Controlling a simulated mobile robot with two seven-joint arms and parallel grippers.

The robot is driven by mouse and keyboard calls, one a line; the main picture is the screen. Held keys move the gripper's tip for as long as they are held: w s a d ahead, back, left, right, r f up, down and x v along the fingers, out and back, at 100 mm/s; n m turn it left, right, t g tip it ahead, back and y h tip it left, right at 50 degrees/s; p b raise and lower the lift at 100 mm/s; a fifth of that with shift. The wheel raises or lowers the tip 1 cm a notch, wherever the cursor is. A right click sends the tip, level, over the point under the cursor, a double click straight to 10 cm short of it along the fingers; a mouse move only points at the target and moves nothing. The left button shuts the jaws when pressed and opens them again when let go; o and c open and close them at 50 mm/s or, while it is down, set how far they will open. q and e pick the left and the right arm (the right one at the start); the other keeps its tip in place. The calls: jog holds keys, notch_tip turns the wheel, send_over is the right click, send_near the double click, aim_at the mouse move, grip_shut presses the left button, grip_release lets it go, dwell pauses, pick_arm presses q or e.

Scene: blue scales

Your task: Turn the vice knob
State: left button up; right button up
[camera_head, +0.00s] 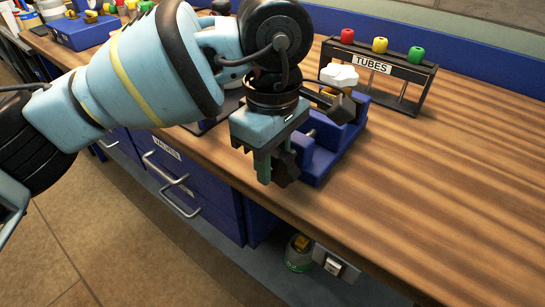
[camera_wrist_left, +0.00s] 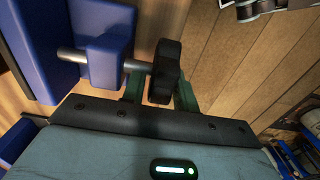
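The blue vice (camera_head: 322,150) sits at the front edge of the wooden bench. Its dark knob (camera_head: 287,168) faces the front, partly hidden by my left gripper (camera_head: 270,165). In the left wrist view the black knob (camera_wrist_left: 164,72) sits on a metal rod that passes through a blue block of the vice (camera_wrist_left: 106,58). My left gripper also shows there (camera_wrist_left: 160,92), with its green fingers apart on either side of the knob. A small gap shows on the left side; contact on the right cannot be told. My right gripper is not in view.
A rack labelled TUBES (camera_head: 385,68) with red, yellow and green caps stands behind the vice. A white-topped item (camera_head: 339,75) is near the vice. Blue drawers (camera_head: 190,185) with handles are below the bench. The bench at right is clear.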

pick_arm(q)
grip_shut()
jog(key=shift+r, duration=0.1)
jog(key=shift+d+r+t+y+p, duration=0.15)
jog(key=shift+t+y+p, duration=0.6)
jog(key=shift+y, duration=0.25)
jog(key=shift+s+r+t+y+p, duration=0.1)
jog(key=shift+t+y+p, duration=0.2)
jog(key=shift+t+y, duration=0.5)
jog(key=shift+d+t+y+p, duration=0.1)
jog(key=shift+t+y+p, duration=0.4)
jog(key=shift+y, duration=0.5)
